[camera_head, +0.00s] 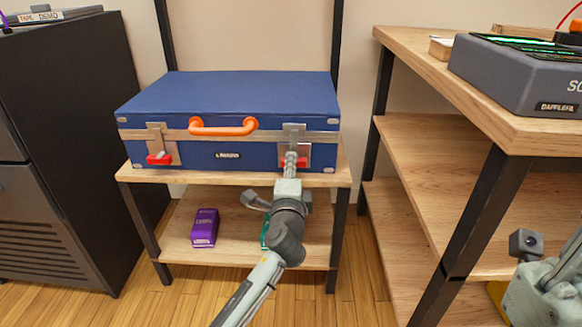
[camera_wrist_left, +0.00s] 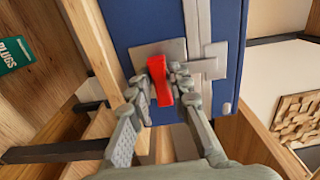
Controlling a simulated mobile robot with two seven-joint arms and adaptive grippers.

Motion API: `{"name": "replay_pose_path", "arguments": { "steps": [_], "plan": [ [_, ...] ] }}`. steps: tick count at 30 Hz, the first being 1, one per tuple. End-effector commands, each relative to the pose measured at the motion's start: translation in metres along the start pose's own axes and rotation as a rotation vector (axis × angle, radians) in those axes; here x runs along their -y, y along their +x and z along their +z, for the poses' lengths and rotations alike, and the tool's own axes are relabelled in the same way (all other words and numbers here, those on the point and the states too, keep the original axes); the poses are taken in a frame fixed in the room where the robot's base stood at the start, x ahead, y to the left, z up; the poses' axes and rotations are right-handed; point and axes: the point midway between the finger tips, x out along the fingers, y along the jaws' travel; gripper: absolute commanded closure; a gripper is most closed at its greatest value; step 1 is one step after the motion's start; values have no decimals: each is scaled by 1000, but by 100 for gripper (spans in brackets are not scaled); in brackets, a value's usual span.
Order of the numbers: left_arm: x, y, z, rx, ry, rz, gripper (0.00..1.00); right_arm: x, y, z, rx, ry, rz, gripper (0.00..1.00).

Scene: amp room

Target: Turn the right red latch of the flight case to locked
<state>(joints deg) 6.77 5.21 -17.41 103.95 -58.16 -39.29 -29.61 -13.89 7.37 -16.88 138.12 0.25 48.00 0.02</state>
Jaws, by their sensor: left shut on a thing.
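The blue flight case (camera_head: 225,95) lies closed on the top board of a wooden stand in the head view. Its right red latch (camera_head: 303,163) is on the front face, partly hidden by my left gripper (camera_head: 291,163). In the left wrist view the red latch (camera_wrist_left: 159,80) is between the two fingers of the left gripper (camera_wrist_left: 163,92), which are shut on it. The latch's long side runs roughly along the case's front edge. The left red latch (camera_head: 159,159) sits on its metal plate, clear of the gripper. Part of my right arm's end (camera_head: 545,290) shows at lower right; its fingertips cannot be made out.
An orange handle (camera_head: 223,127) is mid-front on the case. The lower shelf (camera_head: 175,238) holds a purple box (camera_head: 204,228) and a teal box (camera_head: 265,235), partly behind my arm. A dark cabinet (camera_head: 70,120) stands left, a wooden shelf unit (camera_head: 440,150) right.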

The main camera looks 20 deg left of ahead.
Motion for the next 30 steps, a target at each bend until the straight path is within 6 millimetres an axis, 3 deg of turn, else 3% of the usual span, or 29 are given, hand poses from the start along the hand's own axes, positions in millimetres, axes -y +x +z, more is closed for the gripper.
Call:
{"name": "replay_pose_path", "arguments": {
  "steps": [8,9,14,23,26,30],
  "plan": [
    [0,0,1,2,-1,1,100,0,0,0,-2,-1,-1,100],
    [0,0,1,3,-1,1,79,0,0,0,-2,-1,-1,100],
    [0,0,1,2,0,1,60,0,0,0,0,-1,0,100],
    [0,-1,0,0,0,1,60,0,-2,1,9,1,3,100],
    [-1,-9,0,0,0,2,60,0,-2,1,7,1,2,100],
    [-2,-34,0,0,-2,4,60,0,-2,1,6,1,2,100]
  ]
}}
